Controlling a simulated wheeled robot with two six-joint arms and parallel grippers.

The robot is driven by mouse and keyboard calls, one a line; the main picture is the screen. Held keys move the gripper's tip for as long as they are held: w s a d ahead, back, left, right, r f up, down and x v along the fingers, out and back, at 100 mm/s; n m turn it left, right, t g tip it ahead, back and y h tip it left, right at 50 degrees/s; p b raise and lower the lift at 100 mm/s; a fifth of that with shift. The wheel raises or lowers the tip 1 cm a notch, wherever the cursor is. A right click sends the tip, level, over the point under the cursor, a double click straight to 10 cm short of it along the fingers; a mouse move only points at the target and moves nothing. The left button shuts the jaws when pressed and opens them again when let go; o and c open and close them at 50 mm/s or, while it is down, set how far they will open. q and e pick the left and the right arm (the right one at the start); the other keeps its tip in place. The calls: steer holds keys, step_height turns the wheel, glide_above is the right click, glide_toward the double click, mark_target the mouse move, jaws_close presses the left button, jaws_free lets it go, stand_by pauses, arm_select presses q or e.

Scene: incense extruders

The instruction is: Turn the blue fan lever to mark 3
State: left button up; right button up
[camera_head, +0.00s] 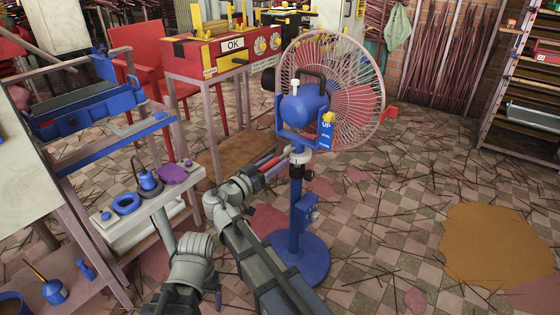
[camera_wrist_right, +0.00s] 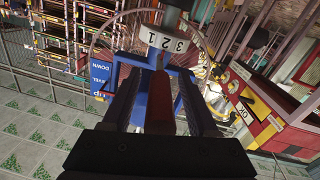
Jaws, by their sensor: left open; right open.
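The blue fan (camera_head: 300,105) with a pink guard stands on a blue post. On its post is a white dial collar (camera_head: 300,156), which shows the marks 1, 2 and 3 in the right wrist view (camera_wrist_right: 165,42). A red lever (camera_wrist_right: 159,108) points from below the collar toward my right wrist. I cannot tell for sure which mark it lines up with. My right gripper (camera_wrist_right: 160,85) is open, its dark fingers on both sides of the lever; contact is not clear. In the head view it (camera_head: 275,164) is left of the post. My left gripper cannot be made out.
A blue box (camera_head: 309,208) is on the fan post above the round base (camera_head: 300,262). A bench (camera_head: 150,205) with blue and purple items stands left. A red machine (camera_head: 225,48) stands behind. Thin sticks litter the floor, with an orange patch (camera_head: 500,245) at right.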

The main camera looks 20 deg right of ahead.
steer(key=shift+c, duration=0.2)
jaws_close()
stand_by(1.1)
